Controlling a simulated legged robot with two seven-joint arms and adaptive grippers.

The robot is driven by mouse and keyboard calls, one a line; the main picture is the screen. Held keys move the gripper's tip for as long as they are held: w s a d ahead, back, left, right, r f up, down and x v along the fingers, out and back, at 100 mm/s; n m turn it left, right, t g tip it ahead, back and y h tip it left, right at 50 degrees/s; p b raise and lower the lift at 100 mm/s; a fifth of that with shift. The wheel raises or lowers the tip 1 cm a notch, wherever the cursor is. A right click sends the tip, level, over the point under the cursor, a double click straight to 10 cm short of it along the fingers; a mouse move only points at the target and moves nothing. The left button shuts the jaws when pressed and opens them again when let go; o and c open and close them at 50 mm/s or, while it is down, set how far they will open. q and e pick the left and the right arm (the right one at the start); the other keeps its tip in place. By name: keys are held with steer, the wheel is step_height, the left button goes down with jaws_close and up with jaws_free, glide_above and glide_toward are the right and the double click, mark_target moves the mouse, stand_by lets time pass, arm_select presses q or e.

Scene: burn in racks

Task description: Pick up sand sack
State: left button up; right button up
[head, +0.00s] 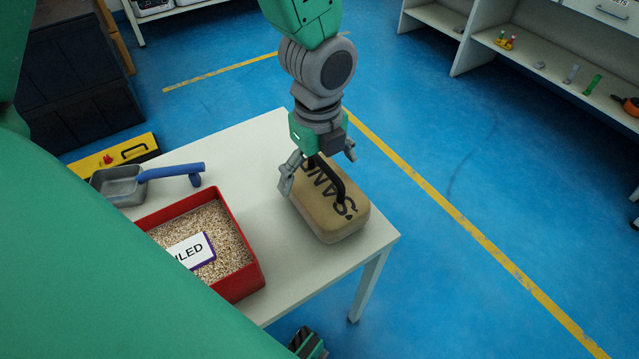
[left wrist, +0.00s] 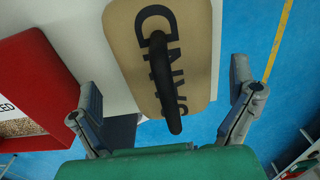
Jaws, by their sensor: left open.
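The sand sack (head: 335,220) is a tan block with dark "SAND" lettering and a black arched handle (head: 338,190) on top. It lies on the white table near its right corner. My left gripper (head: 318,172) is above the sack, pointing down, with its fingers spread to either side of the handle. In the left wrist view the sack (left wrist: 195,55) and its black handle (left wrist: 164,85) show between the two open fingers. No grip on the handle is seen. My right gripper cannot be made out.
On the white table (head: 245,150), a red bin (head: 250,280) of grainy material with a white label card stands left of the sack. A grey scoop (head: 120,187) with a blue handle lies behind it. Shelves (head: 550,70) stand at the upper right. Blue floor lies open between.

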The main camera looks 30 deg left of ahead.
mark_target(322, 182)
arm_select(q)
steer(key=f, duration=0.1)
steer(key=f+b, duration=0.1)
steer(key=f, duration=0.1)
steer(key=shift+d+f, duration=0.1)
steer(key=shift+d, duration=0.3)
steer(key=shift+d+f+b, duration=0.25)
steer(key=shift+d+b, duration=0.15)
steer(key=shift+d, duration=0.5)
steer(key=shift+d+r, duration=0.15)
steer(key=shift+d, duration=0.05)
steer(key=shift+a, duration=0.45)
steer(key=c, duration=0.8)
steer(key=shift+a, duration=0.3)
steer(key=c, duration=0.5)
steer(key=shift+o, duration=0.2)
steer(key=shift+a, duration=0.2)
steer(key=shift+d, duration=0.1)
arm_select(e)
steer(key=shift+d+f, duration=0.25)
steer(key=shift+f, duration=0.4)
steer(key=shift+d+f, duration=0.25)
steer(key=shift+f, duration=0.35)
